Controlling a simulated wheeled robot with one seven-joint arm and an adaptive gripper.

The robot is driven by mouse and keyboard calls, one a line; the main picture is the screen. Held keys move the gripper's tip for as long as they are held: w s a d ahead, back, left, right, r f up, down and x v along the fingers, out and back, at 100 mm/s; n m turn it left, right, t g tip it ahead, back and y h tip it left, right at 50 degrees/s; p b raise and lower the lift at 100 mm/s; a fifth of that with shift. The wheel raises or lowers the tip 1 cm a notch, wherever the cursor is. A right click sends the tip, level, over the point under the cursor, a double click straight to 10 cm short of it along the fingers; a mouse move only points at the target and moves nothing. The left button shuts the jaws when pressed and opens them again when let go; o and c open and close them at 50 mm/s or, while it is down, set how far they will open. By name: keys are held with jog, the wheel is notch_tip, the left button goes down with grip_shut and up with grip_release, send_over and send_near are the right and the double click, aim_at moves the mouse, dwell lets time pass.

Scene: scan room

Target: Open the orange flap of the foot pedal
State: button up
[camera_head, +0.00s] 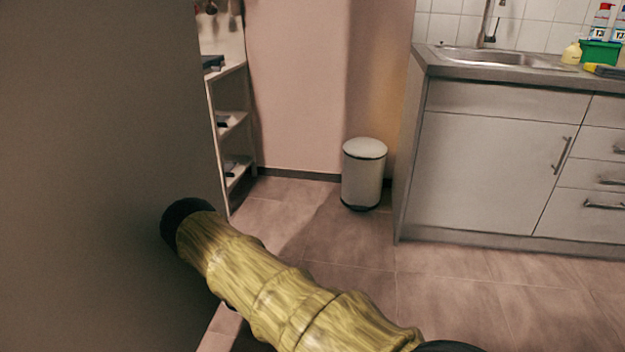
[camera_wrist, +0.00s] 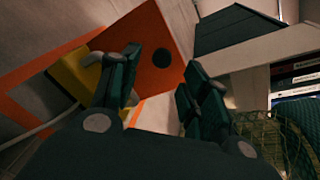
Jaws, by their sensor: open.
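The foot pedal shows in the wrist view, with a yellow body (camera_wrist: 72,77) at left and a broad orange flap (camera_wrist: 142,28) with a dark round spot. My gripper (camera_wrist: 163,62) is open, its two dark fingers apart and nothing seen held between them. The flap lies beyond the fingertips. The left finger overlaps the flap and part of the yellow body in the picture, so I cannot tell whether it touches either. How far the flap stands open is unclear. Neither the pedal nor my gripper shows in the head view.
In the wrist view, a pale shelf (camera_wrist: 250,57) with binders and a wire basket (camera_wrist: 265,128) is close at right; a pale cable (camera_wrist: 40,132) runs at left.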

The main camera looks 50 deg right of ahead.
jog(key=shift+v, duration=1.15)
